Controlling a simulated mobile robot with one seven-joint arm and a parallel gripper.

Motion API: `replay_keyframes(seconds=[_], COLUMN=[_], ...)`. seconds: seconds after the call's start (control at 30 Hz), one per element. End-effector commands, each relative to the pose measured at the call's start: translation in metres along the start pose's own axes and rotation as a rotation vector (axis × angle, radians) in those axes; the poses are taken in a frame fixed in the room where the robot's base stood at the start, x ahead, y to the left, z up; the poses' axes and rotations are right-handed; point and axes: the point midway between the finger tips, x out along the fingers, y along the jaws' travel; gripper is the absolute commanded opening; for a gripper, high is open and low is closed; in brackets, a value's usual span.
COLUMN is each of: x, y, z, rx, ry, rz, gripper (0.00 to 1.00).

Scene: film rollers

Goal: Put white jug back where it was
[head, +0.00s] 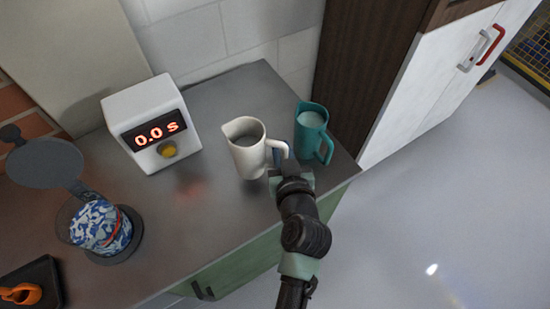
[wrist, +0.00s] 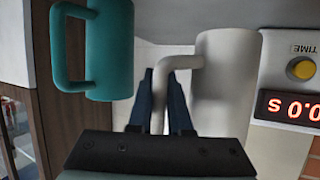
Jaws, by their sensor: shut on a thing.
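The white jug (head: 246,152) stands upright, or nearly so, at the counter's right part, with its handle toward the right. I cannot tell whether its base touches the counter. My gripper (head: 284,163) is shut on the jug's handle. In the wrist view the white jug (wrist: 222,85) shows upside down, and its handle runs between the dark fingers of my gripper (wrist: 168,95). The teal jug (head: 311,133) stands just to the right of the white one, apart from it, and it shows at the left in the wrist view (wrist: 108,50).
A white timer box (head: 150,125) reading 0.0 s stands left of the white jug. A round vessel with a blue-white patterned roll (head: 100,228) and an open lid (head: 43,165) is farther left. A dark cabinet (head: 365,70) rises behind the teal jug. Counter (head: 200,235) in front is bare.

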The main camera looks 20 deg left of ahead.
Motion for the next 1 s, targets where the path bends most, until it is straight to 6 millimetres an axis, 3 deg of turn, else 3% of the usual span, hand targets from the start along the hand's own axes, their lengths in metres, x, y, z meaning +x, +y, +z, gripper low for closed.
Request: replay_keyframes(seconds=[0.4, 0.8, 0.83, 1.0], x=[0.018, 0.02, 0.02, 0.019], y=[0.001, 0.002, 0.002, 0.001], z=[0.044, 0.048, 0.05, 0.049], rx=[0.002, 0.001, 0.0, 0.0], ry=[0.004, 0.005, 0.001, 0.001], rz=[0.001, 0.002, 0.002, 0.001], gripper=[0.0, 0.0, 0.19, 0.47])
